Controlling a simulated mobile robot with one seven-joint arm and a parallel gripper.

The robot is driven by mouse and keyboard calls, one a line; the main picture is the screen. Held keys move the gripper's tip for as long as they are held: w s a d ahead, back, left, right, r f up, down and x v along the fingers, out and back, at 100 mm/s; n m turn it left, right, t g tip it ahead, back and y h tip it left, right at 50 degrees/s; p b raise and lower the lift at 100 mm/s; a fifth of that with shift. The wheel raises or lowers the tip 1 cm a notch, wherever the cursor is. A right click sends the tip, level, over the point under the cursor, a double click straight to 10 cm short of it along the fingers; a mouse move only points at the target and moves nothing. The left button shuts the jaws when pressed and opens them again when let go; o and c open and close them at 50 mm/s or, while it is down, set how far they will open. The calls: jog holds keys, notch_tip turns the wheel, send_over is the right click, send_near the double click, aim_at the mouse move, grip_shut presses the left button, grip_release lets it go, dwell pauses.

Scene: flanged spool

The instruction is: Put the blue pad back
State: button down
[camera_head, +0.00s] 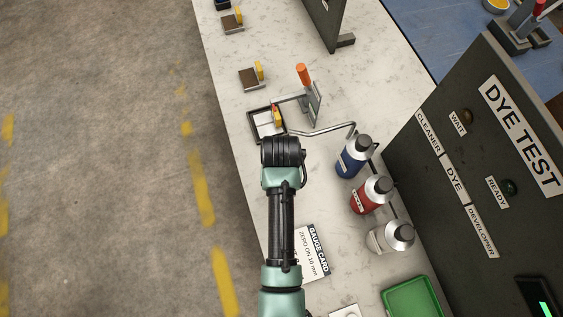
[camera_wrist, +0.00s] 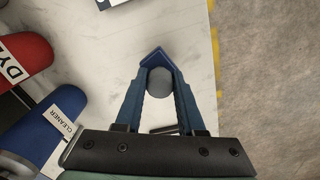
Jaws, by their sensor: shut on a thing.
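In the wrist view my gripper (camera_wrist: 158,78) has its two blue fingers closed in around a pale grey round piece. A dark blue pointed edge shows just past the fingertips; it looks like part of the blue pad (camera_wrist: 153,56). Most of the pad is hidden by the fingers, and I cannot tell whether it touches the bench below. In the head view my wrist (camera_head: 283,152) hides the fingers and what they hold. It is over the white bench, just in front of a small dark-rimmed tray (camera_head: 254,128).
An orange-handled clamp (camera_head: 303,75) and a bent metal rod (camera_head: 325,129) stand close by. Blue (camera_head: 352,157), red (camera_head: 369,196) and white (camera_head: 388,238) bottles line the dark DYE TEST panel (camera_head: 465,130). The bench edge is left.

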jog(key=shift+s+f, duration=0.1)
jog(key=shift+f, duration=1.15)
jog(key=shift+f, duration=0.15)
jog(key=c, duration=0.5)
grip_release()
